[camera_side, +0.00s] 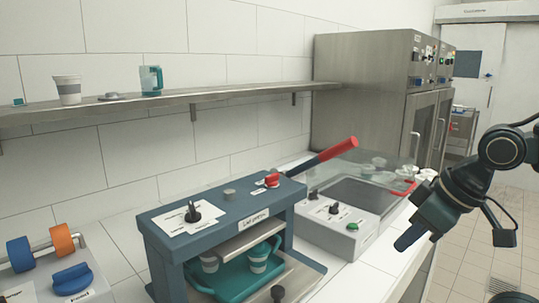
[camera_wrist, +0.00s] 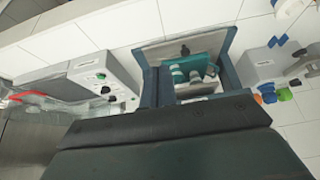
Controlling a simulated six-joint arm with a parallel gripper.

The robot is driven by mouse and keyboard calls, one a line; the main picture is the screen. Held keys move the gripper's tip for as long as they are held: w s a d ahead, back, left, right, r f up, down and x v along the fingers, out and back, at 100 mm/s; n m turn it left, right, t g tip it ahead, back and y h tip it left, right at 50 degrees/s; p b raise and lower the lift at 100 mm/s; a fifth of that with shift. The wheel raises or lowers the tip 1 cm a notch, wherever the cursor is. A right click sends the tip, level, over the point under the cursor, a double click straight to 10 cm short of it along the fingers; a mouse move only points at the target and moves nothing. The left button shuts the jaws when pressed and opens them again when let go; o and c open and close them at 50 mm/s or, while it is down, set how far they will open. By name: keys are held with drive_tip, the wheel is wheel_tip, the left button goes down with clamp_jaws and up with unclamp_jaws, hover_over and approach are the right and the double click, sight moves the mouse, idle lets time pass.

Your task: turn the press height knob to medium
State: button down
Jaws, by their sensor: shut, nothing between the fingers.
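The dark blue press (camera_side: 222,219) stands on the counter in the side view. A black knob (camera_side: 193,211) sits on a white label plate on its top, at the left; the lettering is too small to read. My gripper (camera_side: 405,240) is shut and empty at the right, well apart from the press and pointing down-left. In the wrist view the dark gripper body covers the lower part; the press frame (camera_wrist: 148,88) shows beyond it. I cannot make out the black knob there.
A grey sealer-like machine (camera_side: 344,233) stands between press and gripper. Blue and orange knobs (camera_side: 62,240) are at far left. A shelf (camera_side: 190,95) runs along the wall.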

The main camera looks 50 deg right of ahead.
sight(192, 211)
drive_tip(key=w+a+r+m+y, duration=0.1)
drive_tip(key=w+a+r, duration=0.1)
drive_tip(key=w, duration=0.7)
drive_tip(key=w+a+r+m+y, duration=0.1)
drive_tip(key=w+a+r, duration=0.2)
drive_tip(key=w, duration=0.7)
drive_tip(key=w+a+r+m+y, duration=0.1)
drive_tip(key=w+a+r, duration=0.2)
drive_tip(key=w, duration=0.7)
drive_tip(key=shift+a+r+t+y, duration=0.25)
drive_tip(key=shift+a+t+y, duration=0.05)
drive_tip(key=shift+a+t, duration=0.1)
drive_tip(key=x, duration=1)
drive_tip(key=shift+w+f, duration=0.1)
drive_tip(key=shift+f, duration=0.05)
drive_tip(key=shift+w+a, duration=0.15)
drive_tip(key=shift+a, duration=0.35)
drive_tip(key=shift+w+a, duration=0.2)
drive_tip(key=shift+a, duration=0.35)
drive_tip(key=shift+w+a+r, duration=0.2)
drive_tip(key=shift+w+a, duration=0.15)
drive_tip(key=shift+a, duration=0.4)
